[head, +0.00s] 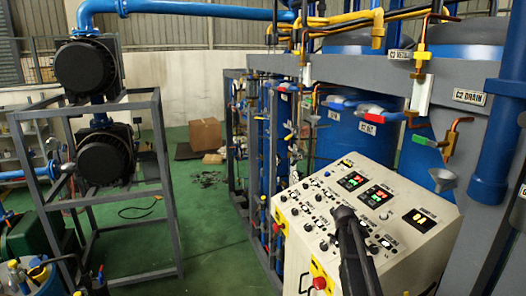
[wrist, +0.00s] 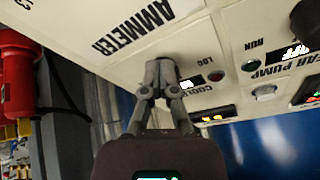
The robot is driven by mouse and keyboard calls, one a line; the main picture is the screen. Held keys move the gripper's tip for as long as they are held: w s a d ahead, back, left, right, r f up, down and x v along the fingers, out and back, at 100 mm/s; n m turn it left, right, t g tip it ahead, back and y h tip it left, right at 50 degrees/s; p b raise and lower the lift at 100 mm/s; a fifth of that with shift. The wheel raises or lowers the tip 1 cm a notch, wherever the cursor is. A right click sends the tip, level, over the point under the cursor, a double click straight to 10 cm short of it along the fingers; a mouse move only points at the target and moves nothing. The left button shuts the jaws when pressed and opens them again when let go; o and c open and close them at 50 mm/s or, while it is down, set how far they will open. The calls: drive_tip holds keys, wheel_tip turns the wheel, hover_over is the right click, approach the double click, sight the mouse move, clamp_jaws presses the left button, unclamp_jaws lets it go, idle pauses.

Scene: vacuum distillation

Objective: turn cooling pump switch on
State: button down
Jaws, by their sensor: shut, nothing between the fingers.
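The sloped cream control panel (head: 300,212) carries several knobs, lamps and lit displays. In the head view my gripper (head: 343,212) reaches over the panel's middle from the lower right. In the wrist view my gripper (wrist: 160,70) is shut, with its fingertips together at the panel face. The tips are right beside a partly covered label (wrist: 195,89) that begins "COOL". No switch is clearly visible there; the fingertips hide the spot behind them. I cannot tell whether they touch the panel.
The wrist view shows an "AMMETER" label (wrist: 148,22), a red lamp (wrist: 222,77), a green lamp (wrist: 250,65) and a black knob (wrist: 306,22) nearby. A red fitting (wrist: 17,78) is at the left. Blue tanks (head: 350,140) stand behind the panel. Green floor (head: 215,230) lies left.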

drive_tip(key=shift+w+d+r, duration=0.15)
drive_tip(key=shift+w+d, duration=0.05)
drive_tip(key=shift+w, duration=0.45)
idle(0.5)
drive_tip(key=shift+w+a, duration=0.2)
drive_tip(key=shift+a, duration=0.15)
idle(0.5)
drive_tip(key=r+p, duration=0.1)
drive_tip(key=p, duration=0.1)
drive_tip(key=a+r+p, duration=0.1)
drive_tip(key=r+p, duration=0.1)
drive_tip(key=a+r+p, duration=0.1)
drive_tip(key=r, duration=0.1)
drive_tip(key=shift+s+r+p, duration=0.25)
drive_tip(key=shift+s+p, duration=0.15)
drive_tip(key=shift+s, duration=0.1)
drive_tip(key=shift+s+a+r+n+t, duration=0.1)
drive_tip(key=shift+s+n+t, duration=0.15)
drive_tip(key=shift+s+n, duration=0.55)
drive_tip(key=shift+s+r+n+t, duration=0.1)
drive_tip(key=shift+s+n+t, duration=0.25)
drive_tip(key=shift+n, duration=0.9)
drive_tip(key=shift+s+a+n+t, duration=0.1)
drive_tip(key=shift+s+n+t, duration=0.1)
drive_tip(key=shift+s+n, duration=0.6)
drive_tip(key=shift+w+d+f+n, duration=0.1)
drive_tip(key=shift+w+f+n, duration=0.1)
drive_tip(key=shift+w+n, duration=0.05)
